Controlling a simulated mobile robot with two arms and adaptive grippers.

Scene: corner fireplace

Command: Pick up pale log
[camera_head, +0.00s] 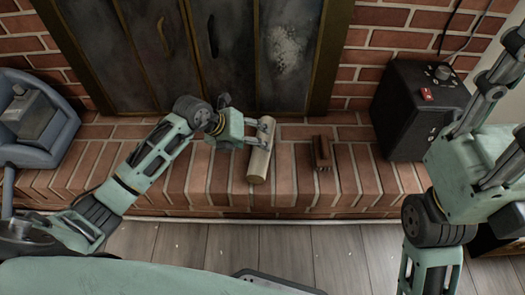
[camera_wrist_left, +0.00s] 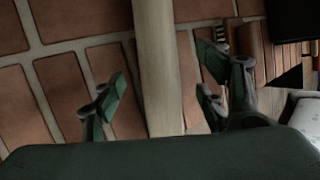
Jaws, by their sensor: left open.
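The pale log (camera_head: 260,160) lies on the brick hearth in front of the fireplace doors, its length running away from me. My left gripper (camera_head: 262,132) is over the log's upper part in the head view. In the left wrist view the log (camera_wrist_left: 158,70) runs between the two open fingers (camera_wrist_left: 160,108), with a gap on either side. I cannot tell how far the fingers are above the hearth. My right arm stands at the right of the head view; its gripper fingers (camera_head: 492,95) show only partly, near the right edge.
A brush-like brown block (camera_head: 321,152) lies on the hearth (camera_head: 212,180) right of the log. A black box with a knob (camera_head: 415,105) stands at the right end. A blue-grey bin (camera_head: 40,125) is at the left. Glass fireplace doors (camera_head: 225,50) rise behind.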

